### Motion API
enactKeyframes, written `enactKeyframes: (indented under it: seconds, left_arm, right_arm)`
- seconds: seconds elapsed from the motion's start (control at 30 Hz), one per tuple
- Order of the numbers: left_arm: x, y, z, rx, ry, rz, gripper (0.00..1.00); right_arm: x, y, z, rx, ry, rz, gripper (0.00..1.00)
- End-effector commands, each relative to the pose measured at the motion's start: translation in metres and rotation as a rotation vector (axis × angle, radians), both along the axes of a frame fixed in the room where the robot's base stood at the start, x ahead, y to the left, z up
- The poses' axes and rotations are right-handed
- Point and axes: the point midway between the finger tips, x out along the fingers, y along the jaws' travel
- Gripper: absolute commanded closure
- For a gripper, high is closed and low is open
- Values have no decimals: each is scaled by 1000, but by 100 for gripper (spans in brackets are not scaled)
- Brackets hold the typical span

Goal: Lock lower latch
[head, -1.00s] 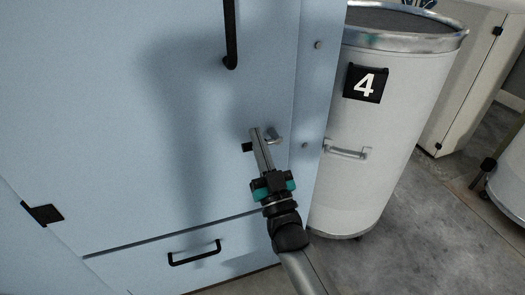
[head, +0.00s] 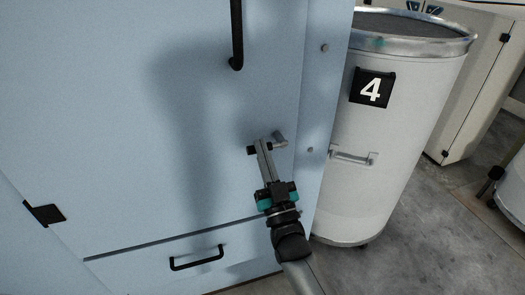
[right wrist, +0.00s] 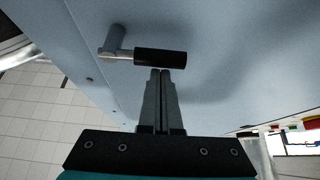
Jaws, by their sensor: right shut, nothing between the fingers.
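The lower latch (head: 279,139) is a small metal lever with a black grip on the pale blue cabinet door, near its right edge. The lever lies roughly level, its grip pointing left of the pivot in the head view. My right gripper (head: 262,142) is shut and empty, its fingertips in front of the lever and hiding part of it. In the right wrist view, the black grip (right wrist: 160,57) and silver pivot (right wrist: 116,40) are just beyond the closed fingertips (right wrist: 161,72). I cannot tell whether they touch. My left gripper is not in view.
A black vertical handle (head: 236,40) is above on the door. A drawer with a black handle (head: 197,258) is below. A white drum marked 4 (head: 395,150) stands close to the cabinet's right side. Grey floor (head: 425,235) is open at the lower right.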

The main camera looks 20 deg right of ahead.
Motion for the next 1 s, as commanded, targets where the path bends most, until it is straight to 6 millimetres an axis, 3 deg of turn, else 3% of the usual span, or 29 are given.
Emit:
enactKeyframes:
  seconds: [1.0]
  left_arm:
    - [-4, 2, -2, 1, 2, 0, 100]
  right_arm:
    - [0, 1, -14, -208, -3, 0, 100]
